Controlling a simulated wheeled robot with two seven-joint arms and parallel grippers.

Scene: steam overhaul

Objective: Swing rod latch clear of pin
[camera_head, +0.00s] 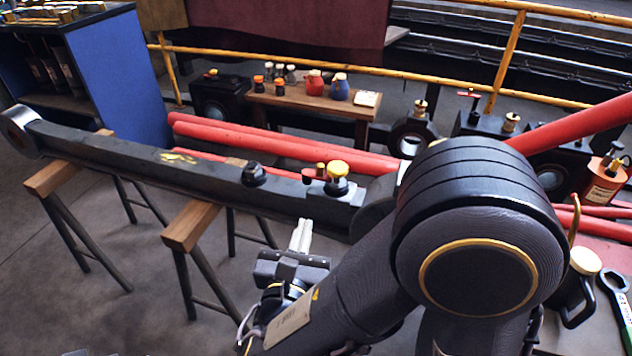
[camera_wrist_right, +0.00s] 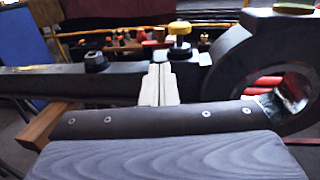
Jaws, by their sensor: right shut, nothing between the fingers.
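The long dark rod (camera_head: 130,158) lies across two trestles, its ringed big end at the right mostly hidden by my right arm. A yellow-capped fitting (camera_head: 337,170) stands on the rod near that end, with a small red-tipped piece (camera_head: 321,170) beside it. I cannot tell the latch and pin apart for sure. My right gripper (camera_head: 301,230) is shut and empty, its pale fingers pointing up at the near side of the rod. In the right wrist view the fingers (camera_wrist_right: 158,85) stand before the rod, left of the yellow cap (camera_wrist_right: 180,28). Only a possible grey sliver of my left gripper (camera_head: 75,353) shows.
Wooden-topped trestles (camera_head: 190,226) hold up the rod. Red bars (camera_head: 270,142) run behind it. A low bench (camera_head: 315,104) with bottles and a yellow railing (camera_head: 290,58) stand farther back. A blue cabinet (camera_head: 115,75) is at left. Floor at front left is clear.

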